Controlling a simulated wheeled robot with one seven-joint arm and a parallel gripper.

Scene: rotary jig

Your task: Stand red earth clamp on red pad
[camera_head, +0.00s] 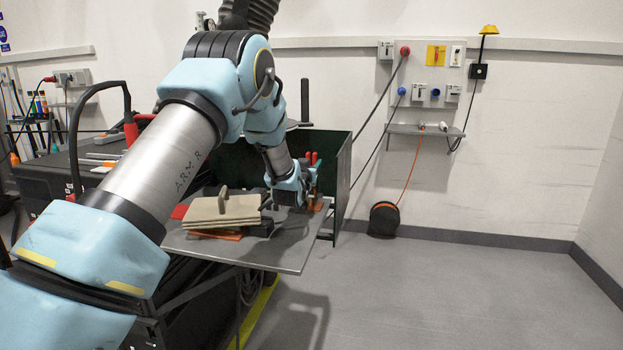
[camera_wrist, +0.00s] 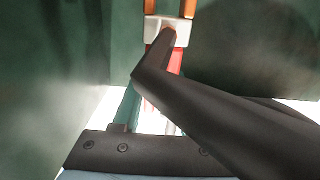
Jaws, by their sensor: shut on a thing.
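My gripper (camera_head: 308,182) reaches over the far right part of a grey metal table (camera_head: 290,262) and points away from me. It is shut on the red earth clamp, whose red handles (camera_head: 313,158) stand up beside the fingers in the head view. In the wrist view a dark finger (camera_wrist: 168,36) crosses in front of the clamp's red part (camera_wrist: 176,62), beside a pale block with orange-brown pieces beyond it. The clamp's lower end is mostly hidden.
A stack of beige plates (camera_head: 222,210) with a handle lies on the table, left of my gripper. Dark green screens (camera_head: 344,178) stand behind and right of it. A wall panel (camera_head: 430,80) with sockets and a cable reel (camera_head: 384,220) are farther right. The right-hand floor is clear.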

